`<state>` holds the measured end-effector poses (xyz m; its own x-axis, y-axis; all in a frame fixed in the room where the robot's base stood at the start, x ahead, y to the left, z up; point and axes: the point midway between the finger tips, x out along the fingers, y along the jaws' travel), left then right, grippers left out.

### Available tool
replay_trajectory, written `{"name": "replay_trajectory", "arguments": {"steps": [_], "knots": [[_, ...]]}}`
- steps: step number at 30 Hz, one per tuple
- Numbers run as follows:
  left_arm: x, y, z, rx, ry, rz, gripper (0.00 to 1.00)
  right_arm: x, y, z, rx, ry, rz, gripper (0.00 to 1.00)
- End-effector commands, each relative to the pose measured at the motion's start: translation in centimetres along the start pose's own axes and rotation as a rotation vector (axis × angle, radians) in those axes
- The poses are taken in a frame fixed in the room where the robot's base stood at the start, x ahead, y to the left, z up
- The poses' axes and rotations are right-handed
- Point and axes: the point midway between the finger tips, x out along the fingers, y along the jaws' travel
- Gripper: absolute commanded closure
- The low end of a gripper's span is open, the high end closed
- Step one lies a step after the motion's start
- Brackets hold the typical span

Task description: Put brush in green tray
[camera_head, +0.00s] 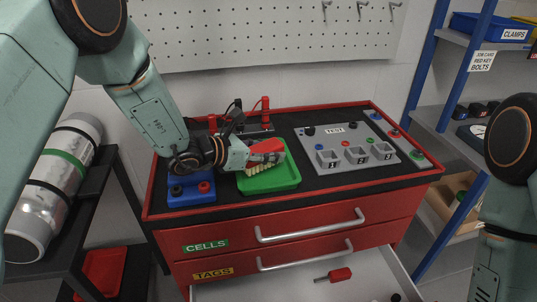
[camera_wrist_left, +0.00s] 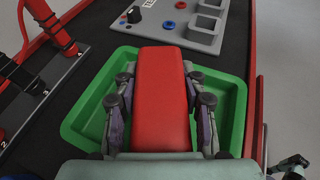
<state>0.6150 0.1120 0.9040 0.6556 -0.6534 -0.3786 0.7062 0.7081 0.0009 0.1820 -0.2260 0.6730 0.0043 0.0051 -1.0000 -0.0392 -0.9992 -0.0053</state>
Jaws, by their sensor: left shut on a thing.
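The brush (camera_head: 265,151) has a red handle and pale bristles, and is over the green tray (camera_head: 284,180) on top of the red cabinet. My left gripper (camera_head: 246,154) is shut on the brush. In the left wrist view, the brush's red handle (camera_wrist_left: 162,95) lies between the fingers of my left gripper (camera_wrist_left: 160,115), with the green tray (camera_wrist_left: 237,118) around and below it. The bristles look close to the tray floor; I cannot tell if they touch it. My right gripper is out of view; only part of my right arm shows at the right edge.
A blue block (camera_head: 190,200) with knobs stands left of the tray. A grey test panel (camera_head: 345,147) with square sockets lies to the right. A rack with red clips (camera_head: 265,105) stands behind. Below, an open drawer (camera_head: 365,272) holds a red-handled screwdriver (camera_head: 340,275).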

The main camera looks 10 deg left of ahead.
Motion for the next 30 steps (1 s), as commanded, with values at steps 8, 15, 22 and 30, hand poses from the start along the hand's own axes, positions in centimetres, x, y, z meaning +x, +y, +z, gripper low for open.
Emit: {"name": "replay_trajectory", "arguments": {"steps": [8,15,22,30], "knots": [[0.5,0.0,-0.7,0.001,0.000,0.001,0.58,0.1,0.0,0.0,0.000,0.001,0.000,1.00],[0.5,0.0,-0.7,0.001,0.000,0.001,0.37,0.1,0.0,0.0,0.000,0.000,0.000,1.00],[0.5,0.0,-0.7,0.001,0.000,0.001,0.36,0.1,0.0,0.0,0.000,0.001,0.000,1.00],[-1.4,0.2,-0.6,-0.003,-0.001,0.004,0.36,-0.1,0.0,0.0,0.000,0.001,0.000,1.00]]}}
